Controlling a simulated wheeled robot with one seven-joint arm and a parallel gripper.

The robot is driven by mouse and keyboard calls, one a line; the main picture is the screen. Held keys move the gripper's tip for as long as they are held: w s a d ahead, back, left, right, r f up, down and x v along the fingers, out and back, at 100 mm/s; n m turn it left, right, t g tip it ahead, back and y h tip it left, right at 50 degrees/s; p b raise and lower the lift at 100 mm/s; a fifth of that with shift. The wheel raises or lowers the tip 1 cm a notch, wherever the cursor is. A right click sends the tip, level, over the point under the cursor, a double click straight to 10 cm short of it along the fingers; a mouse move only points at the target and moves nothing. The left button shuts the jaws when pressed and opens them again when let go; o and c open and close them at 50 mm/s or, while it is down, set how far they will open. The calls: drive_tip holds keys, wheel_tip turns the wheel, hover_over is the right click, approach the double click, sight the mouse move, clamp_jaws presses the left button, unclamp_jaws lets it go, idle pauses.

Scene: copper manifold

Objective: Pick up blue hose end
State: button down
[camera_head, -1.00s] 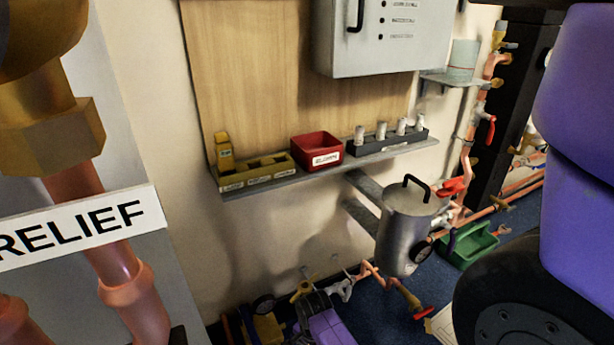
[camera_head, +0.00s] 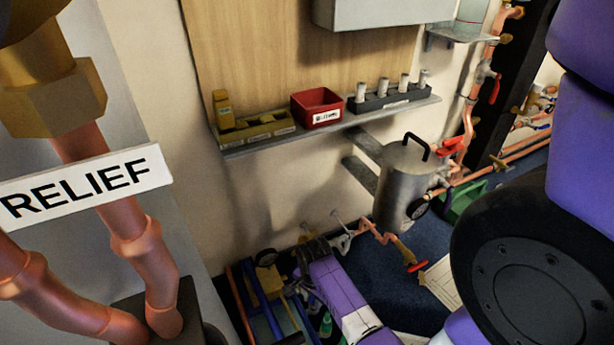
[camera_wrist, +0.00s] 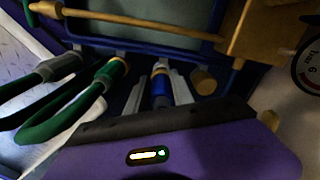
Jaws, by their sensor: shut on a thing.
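In the wrist view, the blue hose end (camera_wrist: 159,90) sits between the two pale grey fingers of my gripper (camera_wrist: 160,92), which is shut on it. A brass-coloured collar shows at its upper end, close to the blue frame (camera_wrist: 100,41); I cannot tell whether it is still seated there. In the head view, my purple arm reaches down to the floor-level equipment (camera_head: 262,295); the fingertips and the blue hose end cannot be made out there.
A brass knob (camera_wrist: 203,82) is just right of the fingers, with a round gauge (camera_wrist: 308,68) beyond. In the head view, a silver tank (camera_head: 403,182) and copper pipes with a red-handled valve (camera_head: 416,267) stand right of my arm. A wall shelf (camera_head: 330,128) is above.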

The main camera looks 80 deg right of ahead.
wheel_tip(320, 180, up, 17)
drive_tip(key=p, duration=0.7)
drive_tip(key=shift+d, duration=0.45)
drive_tip(key=shift+s, duration=0.1)
drive_tip(key=shift+r+p, duration=0.1)
drive_tip(key=shift+p, duration=0.2)
wheel_tip(320, 180, up, 4)
drive_tip(key=p, duration=0.5)
drive_tip(key=shift+r+p, duration=0.15)
drive_tip(key=shift+p, duration=0.15)
